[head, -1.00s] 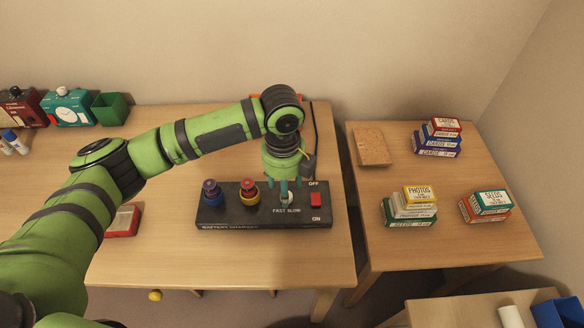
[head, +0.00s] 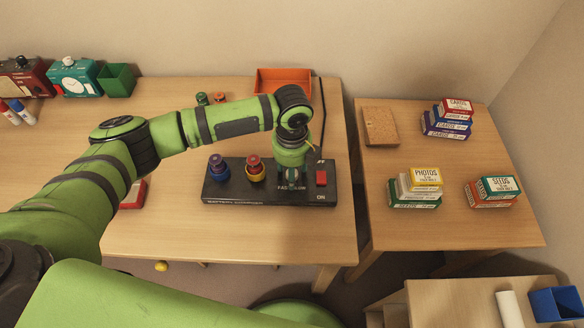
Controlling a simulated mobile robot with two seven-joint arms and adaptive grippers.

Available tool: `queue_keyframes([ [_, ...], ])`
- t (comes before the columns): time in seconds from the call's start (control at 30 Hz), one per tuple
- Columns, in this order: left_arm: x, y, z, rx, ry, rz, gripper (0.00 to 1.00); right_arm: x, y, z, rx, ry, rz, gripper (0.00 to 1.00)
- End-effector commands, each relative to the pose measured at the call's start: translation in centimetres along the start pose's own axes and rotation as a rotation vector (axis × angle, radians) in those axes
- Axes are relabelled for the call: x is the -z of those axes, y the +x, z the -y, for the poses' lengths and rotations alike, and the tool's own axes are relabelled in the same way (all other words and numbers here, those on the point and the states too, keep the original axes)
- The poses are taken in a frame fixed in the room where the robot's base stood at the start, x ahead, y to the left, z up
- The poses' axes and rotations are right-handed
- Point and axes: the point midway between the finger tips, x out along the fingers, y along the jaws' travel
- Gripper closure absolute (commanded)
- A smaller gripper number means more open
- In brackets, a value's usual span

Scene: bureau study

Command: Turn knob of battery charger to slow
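The battery charger (head: 230,190) is a black box near the front right of the wooden desk. My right gripper is out of view.
An orange tray (head: 283,80) sits behind the charger, and a black cable runs beside it. A red box (head: 133,193) lies left of the charger.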

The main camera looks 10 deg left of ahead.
Motion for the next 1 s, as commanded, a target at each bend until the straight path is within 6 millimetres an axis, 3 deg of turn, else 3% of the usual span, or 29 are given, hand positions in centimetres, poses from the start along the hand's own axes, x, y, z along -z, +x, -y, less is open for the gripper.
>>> queue_keyframes([
  [0.03, 0.0, 0.0, 0.0, 0.000, 0.000, 0.000, 0.46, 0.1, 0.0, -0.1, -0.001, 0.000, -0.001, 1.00],
  [0.07, 0.0, 0.0, 0.0, 0.000, 0.000, 0.000, 0.54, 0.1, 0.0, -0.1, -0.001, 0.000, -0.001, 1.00],
  [0.17, 0.0, 0.0, 0.0, 0.000, 0.000, 0.000, 0.94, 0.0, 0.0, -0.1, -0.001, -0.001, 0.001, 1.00],
  [0.2, 0.0, 0.0, 0.0, 0.000, 0.000, 0.000, 1.00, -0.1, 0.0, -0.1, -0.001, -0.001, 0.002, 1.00],
  [0.57, 0.0, -0.1, 0.0, -0.001, -0.027, -0.001, 1.00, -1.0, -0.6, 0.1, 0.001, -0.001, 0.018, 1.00],
  [1.0, 0.1, -0.5, -0.1, -0.004, -0.320, -0.004, 1.00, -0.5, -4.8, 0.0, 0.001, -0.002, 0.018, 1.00],
])
